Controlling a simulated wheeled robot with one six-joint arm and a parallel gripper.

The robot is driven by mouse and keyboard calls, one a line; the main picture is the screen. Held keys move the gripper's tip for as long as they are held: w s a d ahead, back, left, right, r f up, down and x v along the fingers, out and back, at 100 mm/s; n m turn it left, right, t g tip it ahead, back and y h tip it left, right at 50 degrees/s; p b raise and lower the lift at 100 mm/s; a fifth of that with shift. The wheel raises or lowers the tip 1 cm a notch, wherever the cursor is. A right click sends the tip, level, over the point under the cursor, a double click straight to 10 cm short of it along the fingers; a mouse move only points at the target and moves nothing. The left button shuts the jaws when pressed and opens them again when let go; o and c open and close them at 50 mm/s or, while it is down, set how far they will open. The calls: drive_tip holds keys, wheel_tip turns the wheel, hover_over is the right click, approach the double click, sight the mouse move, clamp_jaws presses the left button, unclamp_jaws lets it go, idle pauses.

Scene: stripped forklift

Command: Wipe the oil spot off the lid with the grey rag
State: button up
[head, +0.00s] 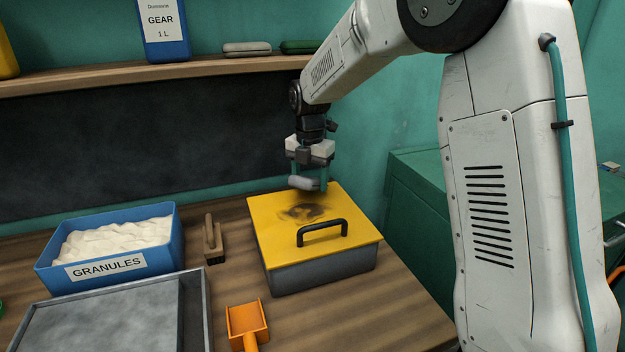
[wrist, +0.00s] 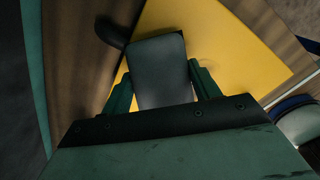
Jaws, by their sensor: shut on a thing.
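My gripper (head: 308,180) is shut on the grey rag (head: 305,184), a small rounded pad. In the wrist view the grey rag (wrist: 158,72) sits between the two green fingers. The yellow lid (head: 350,220) covers a grey metal box on the bench and has a black handle (head: 322,231). The dark oil spot (head: 303,212) is smeared on the lid's back left part. The rag is above the lid's back edge, near the spot; it seems to be clear of the surface. In the wrist view the rag hides part of the yellow lid (wrist: 215,40).
A blue bin of granules (head: 110,262), a brush (head: 213,245), a grey tray (head: 110,315) and an orange scoop (head: 246,322) stand left of the box. A shelf (head: 150,75) runs above. The bench right of the box is bare.

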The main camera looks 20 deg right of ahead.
drive_tip(key=shift+a, duration=1.25)
drive_tip(key=shift+s+r, duration=0.2)
drive_tip(key=shift+s, duration=2.5)
drive_tip(key=shift+s+r, duration=0.2)
drive_tip(key=shift+s, duration=2.45)
drive_tip(key=shift+a, duration=1.45)
drive_tip(key=shift+w+r, duration=0.2)
drive_tip(key=shift+w, duration=2.5)
drive_tip(key=shift+w+r, duration=0.15)
drive_tip(key=shift+w, duration=2.5)
